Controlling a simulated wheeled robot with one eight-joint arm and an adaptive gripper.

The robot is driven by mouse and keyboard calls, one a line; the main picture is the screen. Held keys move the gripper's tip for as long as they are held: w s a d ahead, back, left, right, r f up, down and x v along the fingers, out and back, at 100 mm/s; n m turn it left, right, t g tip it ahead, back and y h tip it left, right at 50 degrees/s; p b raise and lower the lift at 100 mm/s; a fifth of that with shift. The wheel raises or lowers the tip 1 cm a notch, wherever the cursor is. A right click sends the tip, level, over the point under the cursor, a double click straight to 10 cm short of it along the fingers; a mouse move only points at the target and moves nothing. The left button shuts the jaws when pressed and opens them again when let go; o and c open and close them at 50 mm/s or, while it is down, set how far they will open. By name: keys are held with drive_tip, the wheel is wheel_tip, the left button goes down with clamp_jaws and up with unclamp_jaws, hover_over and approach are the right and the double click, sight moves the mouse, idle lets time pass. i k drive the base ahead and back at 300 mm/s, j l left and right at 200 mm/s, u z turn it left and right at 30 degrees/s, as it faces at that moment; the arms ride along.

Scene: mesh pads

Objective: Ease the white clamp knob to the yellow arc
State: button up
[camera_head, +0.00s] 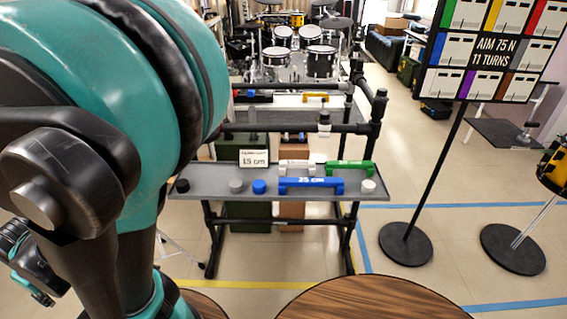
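A small whitish knob-like piece (324,130) hangs at a clamp on the rack's front bar. A pale round knob (368,187) stands at the right end of the rack's grey tray (210,190). I cannot tell which is the white clamp knob. I cannot make out a yellow arc on either one. My teal and black arm fills the left side. A small dark and teal part at the lower left edge (28,280) looks like my gripper, away from the rack. Its fingers are too small and cut off to tell open from shut, and I see nothing held.
The tray also carries black (182,186), grey (236,187) and blue (259,187) knobs, a blue 25 cm bar (311,186) and a green bar (349,167). A sign (480,60) reads "AIM 75 N 11 TURNS". Round wooden tops (375,300) stand in front; floor right is partly clear.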

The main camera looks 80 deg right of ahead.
sight(325, 116)
drive_tip(key=z, duration=2.35)
drive_tip(key=k+z, duration=0.15)
drive_tip(key=z, duration=0.5)
